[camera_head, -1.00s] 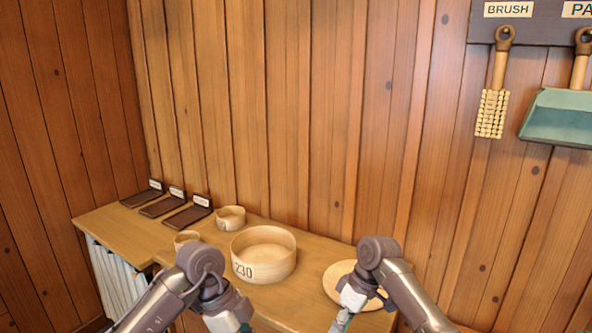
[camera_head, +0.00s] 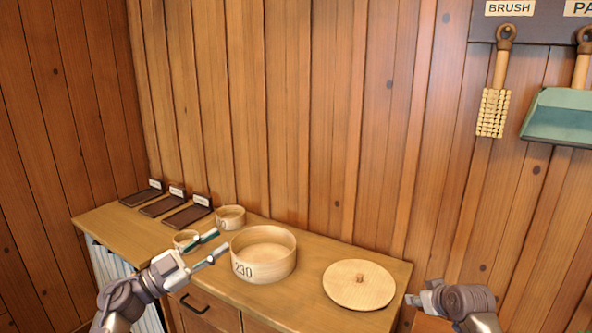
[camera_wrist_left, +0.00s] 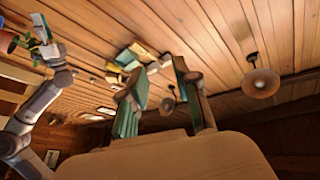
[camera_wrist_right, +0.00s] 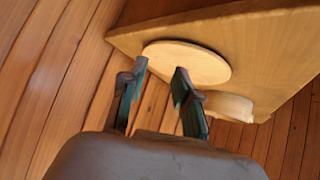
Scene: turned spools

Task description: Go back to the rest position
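My left gripper (camera_head: 222,239) is in front of the bench, beside the large round box in the picture. Its two fingers are apart with nothing between them, also in the left wrist view (camera_wrist_left: 160,75). My right gripper (camera_head: 412,300) is just right of the bench's right end. The right wrist view (camera_wrist_right: 160,68) shows its fingers apart and empty. The large round wooden box (camera_head: 262,268), marked 230, stands open on the bench. A round wooden lid (camera_head: 345,290) with a small knob lies flat right of it, apart from it.
The wooden bench (camera_head: 310,300) runs along the plank wall. Two smaller round boxes (camera_head: 230,213) (camera_head: 185,236) and several dark labelled trays (camera_head: 186,217) stand at its left. A brush (camera_head: 494,105) and a green dustpan (camera_head: 560,118) hang at upper right. Hanging lamps (camera_wrist_left: 262,82) show overhead.

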